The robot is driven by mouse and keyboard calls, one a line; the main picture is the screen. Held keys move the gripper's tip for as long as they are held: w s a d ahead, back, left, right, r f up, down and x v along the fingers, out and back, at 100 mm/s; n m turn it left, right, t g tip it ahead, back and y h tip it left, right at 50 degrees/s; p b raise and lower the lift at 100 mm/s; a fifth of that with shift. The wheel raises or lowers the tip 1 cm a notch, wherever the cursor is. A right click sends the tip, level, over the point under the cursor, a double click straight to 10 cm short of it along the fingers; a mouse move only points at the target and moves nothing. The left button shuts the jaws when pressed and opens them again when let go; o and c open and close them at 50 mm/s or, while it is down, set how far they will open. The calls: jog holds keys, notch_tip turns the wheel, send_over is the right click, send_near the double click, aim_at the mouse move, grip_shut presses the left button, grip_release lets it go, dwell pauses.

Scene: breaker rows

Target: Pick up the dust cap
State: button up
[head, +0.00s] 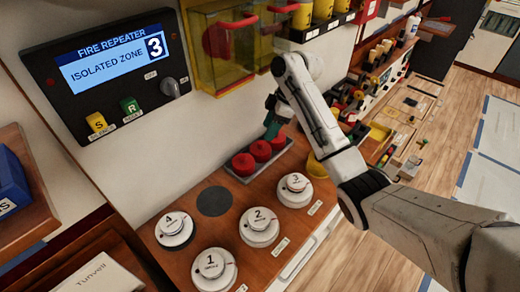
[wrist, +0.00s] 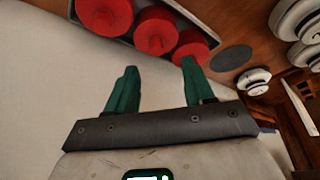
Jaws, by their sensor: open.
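Red round caps, which look like the dust caps, sit in a row in a grey tray (head: 240,180) at the back of the wooden counter. In the head view I see a left cap (head: 243,165), a middle cap (head: 261,151) and a right cap (head: 278,142). They also show at the top of the wrist view, where the middle one (wrist: 155,33) lies ahead of the fingers. My gripper (wrist: 160,68) has two green fingers spread apart with nothing between them. In the head view my gripper (head: 272,122) is just above and behind the right cap, partly hidden by my arm.
White numbered detectors, such as 1 (head: 208,268) and 2 (head: 259,222), stand on the counter (head: 190,262) in front of the tray. The wall panel (head: 110,70) and yellow clear box (head: 225,55) are behind.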

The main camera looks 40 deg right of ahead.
aim_at(261, 143)
jog(key=shift+p+x, duration=0.65)
jog(key=shift+x, duration=2.6)
jog(key=shift+w+d, duration=0.15)
grip_shut()
